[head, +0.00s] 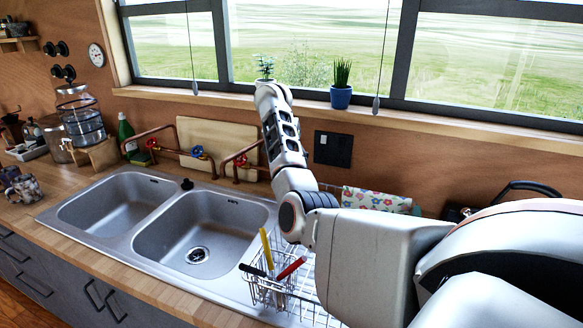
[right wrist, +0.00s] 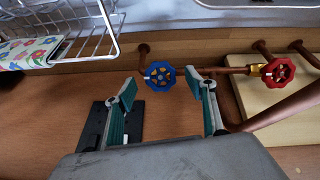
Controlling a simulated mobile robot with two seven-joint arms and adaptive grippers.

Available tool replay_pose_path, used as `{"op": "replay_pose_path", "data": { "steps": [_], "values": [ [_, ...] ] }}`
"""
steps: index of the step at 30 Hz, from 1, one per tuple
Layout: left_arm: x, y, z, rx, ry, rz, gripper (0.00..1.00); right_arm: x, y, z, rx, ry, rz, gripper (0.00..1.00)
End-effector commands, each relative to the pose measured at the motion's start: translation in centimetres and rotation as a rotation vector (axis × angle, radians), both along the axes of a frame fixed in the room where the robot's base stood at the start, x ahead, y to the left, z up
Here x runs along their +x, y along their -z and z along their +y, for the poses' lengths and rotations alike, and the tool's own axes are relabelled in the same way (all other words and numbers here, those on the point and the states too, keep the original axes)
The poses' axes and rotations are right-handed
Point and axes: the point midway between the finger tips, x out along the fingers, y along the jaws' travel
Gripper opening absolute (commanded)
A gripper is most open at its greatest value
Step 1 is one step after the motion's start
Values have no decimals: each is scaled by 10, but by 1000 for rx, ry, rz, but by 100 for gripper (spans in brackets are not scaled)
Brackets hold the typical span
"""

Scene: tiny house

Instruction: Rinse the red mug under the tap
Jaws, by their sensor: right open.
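I see no red mug in either view. My right arm reaches over the dish rack toward the wall behind the sink in the head view, where its fingers cannot be made out. In the right wrist view my right gripper (right wrist: 162,84) is open and empty, its teal-padded fingers apart. A blue tap valve (right wrist: 160,76) shows beyond the gap between them. A red tap valve (right wrist: 279,71) on a copper pipe is to the right. The right-hand tap's red valve also shows in the head view (head: 241,160). The double sink's right basin (head: 180,228) is empty. My left gripper is out of view.
A wire dish rack (head: 262,293) with yellow-, red- and black-handled utensils stands right of the sink. Patterned mugs (head: 25,188) stand on the left counter. A wooden board (head: 215,135) leans behind the taps. A potted plant (head: 341,97) stands on the sill.

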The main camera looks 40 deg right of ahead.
Motion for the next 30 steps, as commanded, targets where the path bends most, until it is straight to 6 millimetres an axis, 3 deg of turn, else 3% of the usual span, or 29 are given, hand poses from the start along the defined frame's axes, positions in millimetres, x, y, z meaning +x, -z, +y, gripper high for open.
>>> {"op": "replay_pose_path", "data": {
  "steps": [6,15,20,30],
  "values": [
    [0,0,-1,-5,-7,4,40,3,18,-7,-1,0,1,55],
    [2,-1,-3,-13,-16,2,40,4,21,-8,1,0,-1,55],
    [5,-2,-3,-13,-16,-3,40,4,20,-8,1,0,-1,16],
    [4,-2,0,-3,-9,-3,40,4,20,-8,-8,-21,13,16]
  ]
}}
